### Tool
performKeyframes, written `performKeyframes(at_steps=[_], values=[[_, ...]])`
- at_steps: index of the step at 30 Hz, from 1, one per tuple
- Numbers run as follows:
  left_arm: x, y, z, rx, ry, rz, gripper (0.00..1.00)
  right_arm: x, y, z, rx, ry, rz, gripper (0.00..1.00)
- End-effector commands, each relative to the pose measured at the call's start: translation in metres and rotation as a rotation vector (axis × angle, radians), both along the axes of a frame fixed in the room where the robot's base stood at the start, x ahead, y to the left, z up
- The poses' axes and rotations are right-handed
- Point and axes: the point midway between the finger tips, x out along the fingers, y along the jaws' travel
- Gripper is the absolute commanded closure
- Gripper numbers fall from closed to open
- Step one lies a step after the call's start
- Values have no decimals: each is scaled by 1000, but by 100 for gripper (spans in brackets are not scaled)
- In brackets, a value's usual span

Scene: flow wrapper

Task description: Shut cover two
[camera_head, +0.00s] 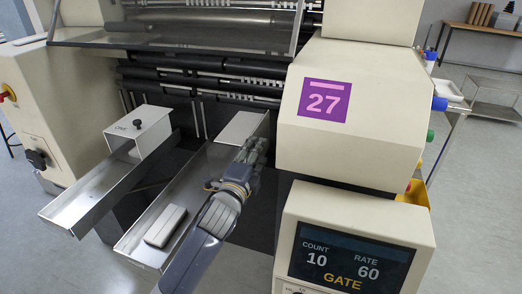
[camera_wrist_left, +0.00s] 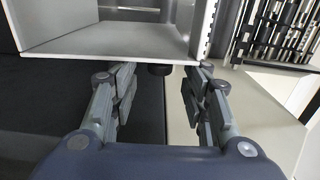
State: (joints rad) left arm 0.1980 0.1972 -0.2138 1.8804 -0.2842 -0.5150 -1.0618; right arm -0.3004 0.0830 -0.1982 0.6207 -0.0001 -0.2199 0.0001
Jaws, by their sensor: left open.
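A pale cover (camera_head: 242,127), which I take as cover two, sits at the far end of the right-hand metal infeed channel (camera_head: 137,241). Whether it is open or shut is unclear. My left gripper (camera_head: 258,148) is at its right side in the head view, partly hiding it. In the left wrist view my left gripper (camera_wrist_left: 158,90) is open, with a dark round knob (camera_wrist_left: 160,70) between its fingers, below the edge of a light metal panel (camera_wrist_left: 110,45). I cannot tell whether the fingers touch the knob. My right gripper is not in view.
A white cover (camera_head: 150,137) with a black knob stands over the left channel (camera_head: 75,215). A grey block (camera_head: 165,225) lies in the right channel. The machine housing (camera_head: 345,145) with purple sign 27 and the display (camera_head: 350,260) stand close right of my arm.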

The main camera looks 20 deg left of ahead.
Motion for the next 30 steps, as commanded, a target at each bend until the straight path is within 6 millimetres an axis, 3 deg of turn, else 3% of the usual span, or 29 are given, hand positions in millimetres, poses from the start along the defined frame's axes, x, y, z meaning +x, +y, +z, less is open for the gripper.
performKeyframes(at_steps=[3,9,20,21,27,30], values=[[19,-1,-2,0,-2,0,57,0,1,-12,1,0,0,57],[38,-2,-2,-1,0,0,57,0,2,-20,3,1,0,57],[43,-2,0,-1,2,0,57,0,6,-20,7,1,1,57],[43,-2,0,-1,2,0,59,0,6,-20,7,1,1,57],[42,-2,-1,-1,2,0,100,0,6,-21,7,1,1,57],[42,-2,-1,-1,2,0,100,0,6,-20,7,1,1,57]])
